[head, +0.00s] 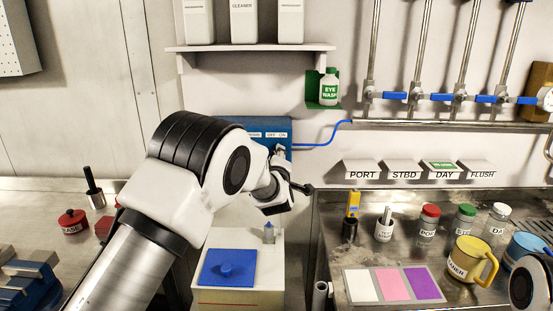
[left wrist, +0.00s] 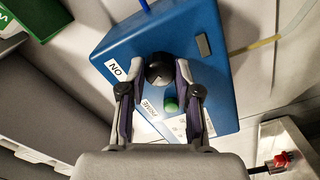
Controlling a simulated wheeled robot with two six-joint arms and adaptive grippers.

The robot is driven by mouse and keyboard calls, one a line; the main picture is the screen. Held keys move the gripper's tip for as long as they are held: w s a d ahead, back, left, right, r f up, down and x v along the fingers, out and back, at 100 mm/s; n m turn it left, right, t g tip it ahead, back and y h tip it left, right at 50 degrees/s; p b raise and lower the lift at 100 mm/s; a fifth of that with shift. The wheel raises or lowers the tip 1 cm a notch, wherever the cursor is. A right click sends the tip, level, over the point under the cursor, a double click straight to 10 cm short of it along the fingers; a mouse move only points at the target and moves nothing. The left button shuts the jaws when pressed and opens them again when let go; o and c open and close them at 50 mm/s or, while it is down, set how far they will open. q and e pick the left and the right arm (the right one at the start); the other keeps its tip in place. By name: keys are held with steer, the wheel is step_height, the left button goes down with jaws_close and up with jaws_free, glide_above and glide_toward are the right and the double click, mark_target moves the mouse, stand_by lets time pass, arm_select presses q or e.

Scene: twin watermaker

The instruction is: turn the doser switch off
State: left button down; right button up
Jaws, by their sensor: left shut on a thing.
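The doser is a blue box (head: 268,126) on the wall below the shelf in the head view, and it fills the middle of the left wrist view (left wrist: 215,95). In the left wrist view the doser switch (left wrist: 158,68) is a round black knob near the ON label (left wrist: 115,67). My left gripper (left wrist: 160,78) is shut on this knob, one finger on each side. In the head view my left gripper (head: 280,172) is in front of the box, its fingertips hard to see. The switch's exact setting is unclear.
A green button (left wrist: 171,105) sits close to the fingers on the doser. A blue hose (head: 325,138) leaves its right side. Below stands a white cabinet with a blue lid (head: 228,268). The right-hand bench holds several jars and a yellow mug (head: 468,260).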

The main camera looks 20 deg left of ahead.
arm_select(q)
steer(key=c, duration=0.8)
jaws_free()
steer(key=shift+w, duration=0.1)
steer(key=v, duration=0.7)
steer(key=shift+s+d, duration=0.1)
steer(key=shift+s, duration=0.15)
